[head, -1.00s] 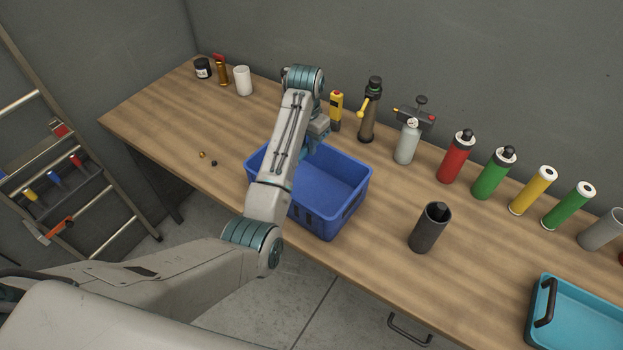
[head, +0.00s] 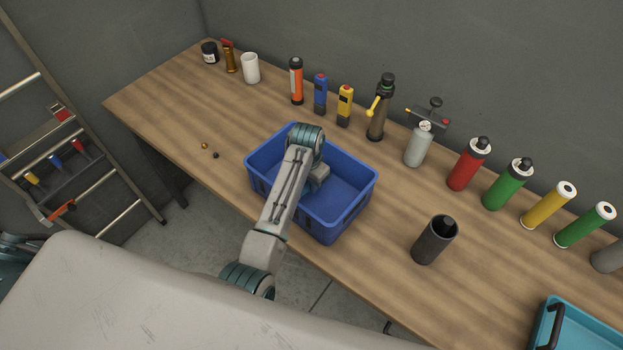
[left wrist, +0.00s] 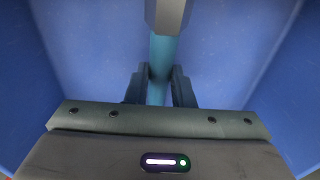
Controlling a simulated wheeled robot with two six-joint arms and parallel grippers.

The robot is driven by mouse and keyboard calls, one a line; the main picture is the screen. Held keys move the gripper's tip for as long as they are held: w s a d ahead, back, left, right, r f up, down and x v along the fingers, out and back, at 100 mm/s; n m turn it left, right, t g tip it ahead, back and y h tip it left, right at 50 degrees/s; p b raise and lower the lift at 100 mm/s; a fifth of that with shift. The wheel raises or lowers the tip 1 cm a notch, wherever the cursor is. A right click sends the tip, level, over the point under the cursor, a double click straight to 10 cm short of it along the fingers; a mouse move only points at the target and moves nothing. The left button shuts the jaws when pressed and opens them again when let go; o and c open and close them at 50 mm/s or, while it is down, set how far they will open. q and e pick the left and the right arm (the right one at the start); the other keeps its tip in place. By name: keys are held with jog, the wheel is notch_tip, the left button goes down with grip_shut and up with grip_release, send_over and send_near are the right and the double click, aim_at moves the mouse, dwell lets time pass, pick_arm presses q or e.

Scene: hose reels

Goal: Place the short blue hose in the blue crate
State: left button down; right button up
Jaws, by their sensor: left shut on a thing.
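The blue crate (head: 356,208) stands open on the workbench in the head view. My left arm reaches over its near side, with the left wrist low over the crate; the fingertips are hidden there. In the left wrist view, my left gripper (left wrist: 158,88) is shut on the blue hose (left wrist: 158,60), a lighter blue tube with a grey end fitting (left wrist: 167,14). The blue crate walls (left wrist: 60,30) surround the gripper and hose in that view. Whether the hose touches the crate floor I cannot tell. My right gripper is out of view.
A dark open cylinder (head: 434,240) stands right of the crate. Several bottles and tools line the wall side, including a dark bottle with a yellow lever (head: 378,112). A teal tray (head: 580,330) is at lower right. The bench left of the crate is mostly clear.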

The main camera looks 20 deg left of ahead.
pick_arm(q)
jog(key=shift+s+f, duration=0.2)
jog(key=shift+f, duration=0.25)
jog(key=shift+s+f, duration=0.2)
jog(key=shift+f, duration=0.25)
jog(key=shift+w+d+f, duration=0.1)
jog(key=shift+f, duration=0.05)
jog(key=c, duration=1.6)
grip_release()
jog(key=o, duration=0.3)
jog(key=shift+w+f, duration=0.15)
jog(key=shift+w, duration=0.05)
jog(key=shift+o, duration=0.2)
jog(key=shift+w+f+g, duration=0.1)
jog(key=shift+w+g, duration=0.15)
jog(key=shift+g, duration=0.05)
jog(key=shift+w, duration=0.2)
jog(key=shift+s+r, duration=0.15)
jog(key=shift+r, duration=0.45)
notch_tip(320, 180, up, 6)
jog(key=b, duration=0.3)
jog(key=shift+r, duration=0.2)
notch_tip(320, 180, up, 4)
jog(key=shift+p, duration=0.8)
jog(key=shift+s+a+r+p, duration=0.15)
jog(key=shift+a+r+p, duration=0.05)
jog(key=shift+r+p, duration=0.35)
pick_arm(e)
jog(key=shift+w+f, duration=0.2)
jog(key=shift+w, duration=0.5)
